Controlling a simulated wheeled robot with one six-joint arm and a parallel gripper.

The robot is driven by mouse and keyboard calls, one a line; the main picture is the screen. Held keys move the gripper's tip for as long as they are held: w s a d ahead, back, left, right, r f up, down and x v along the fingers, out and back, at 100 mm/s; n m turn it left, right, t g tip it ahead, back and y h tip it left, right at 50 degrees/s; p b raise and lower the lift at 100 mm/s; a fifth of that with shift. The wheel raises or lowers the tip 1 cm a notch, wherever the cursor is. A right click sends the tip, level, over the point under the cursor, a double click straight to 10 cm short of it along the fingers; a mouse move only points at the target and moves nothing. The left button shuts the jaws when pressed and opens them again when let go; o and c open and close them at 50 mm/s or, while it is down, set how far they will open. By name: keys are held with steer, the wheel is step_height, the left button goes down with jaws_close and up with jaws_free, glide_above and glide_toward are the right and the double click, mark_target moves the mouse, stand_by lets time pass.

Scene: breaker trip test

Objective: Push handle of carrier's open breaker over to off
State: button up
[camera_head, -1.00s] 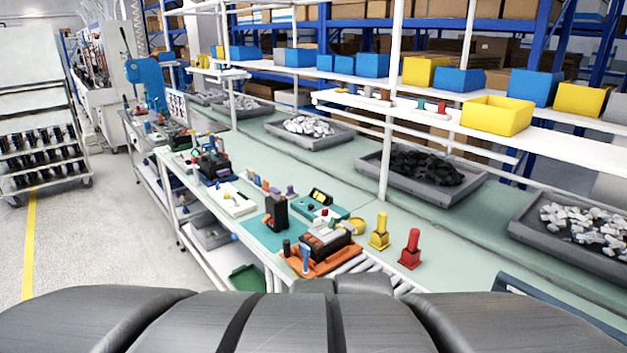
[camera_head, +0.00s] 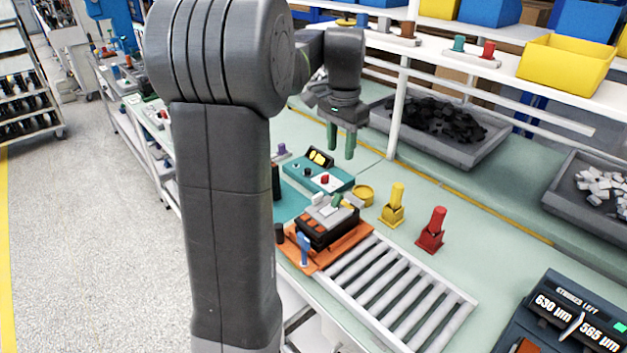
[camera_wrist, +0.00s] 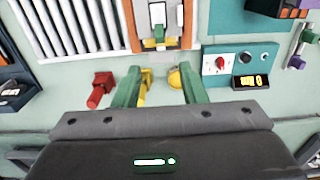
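The orange carrier (camera_head: 358,247) sits at the left end of a roller track and holds a black breaker (camera_head: 326,228) with a light grey top. A small green handle (camera_head: 337,200) stands up from that top. In the wrist view the breaker (camera_wrist: 158,13) is at top centre, with the green handle (camera_wrist: 159,32) on it. My gripper (camera_head: 342,150) hangs fingers down above the bench, behind the carrier and apart from the handle. In the wrist view my gripper (camera_wrist: 160,75) shows two green fingers spread apart with nothing held between them. The handle's exact position is too small to tell.
A teal test unit (camera_head: 318,176) with a red knob stands behind the carrier. A yellow dish (camera_head: 363,195), a yellow stand (camera_head: 393,207) and a red stand (camera_head: 432,232) are to the right. The roller track (camera_head: 400,295) runs front right, toward a dark display unit (camera_head: 570,320).

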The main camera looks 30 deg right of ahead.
mark_target(338, 194)
step_height(338, 194, down, 14)
steer(key=shift+r+p, duration=0.2)
steer(key=shift+p, duration=0.2)
jaws_close()
